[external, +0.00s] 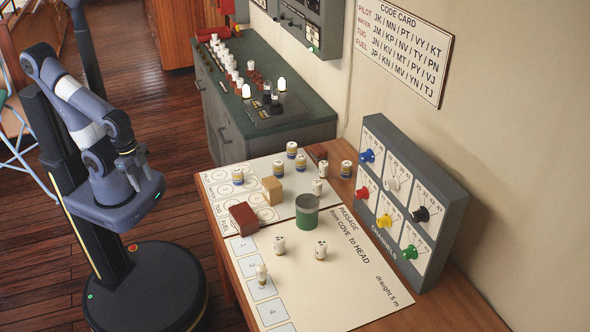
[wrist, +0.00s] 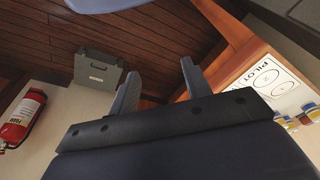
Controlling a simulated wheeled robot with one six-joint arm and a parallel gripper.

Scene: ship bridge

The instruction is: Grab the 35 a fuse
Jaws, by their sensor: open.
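No fuse marked 35 A can be made out. Several small white-topped pieces (external: 234,75) stand in a row on the green-topped cabinet, and their markings are too small to read. My gripper (external: 134,172) hangs in front of my column, left of the table and apart from everything on it. In the wrist view, the two fingers of my gripper (wrist: 160,86) are spread with nothing between them.
The wooden table holds a passage chart (external: 357,290), a green-banded cylinder (external: 306,215), a dark red block (external: 243,218), a tan block (external: 272,190) and several small pieces. A channels panel (external: 437,214) stands behind. The wrist view shows a grey case (wrist: 97,72) and a fire extinguisher (wrist: 22,116).

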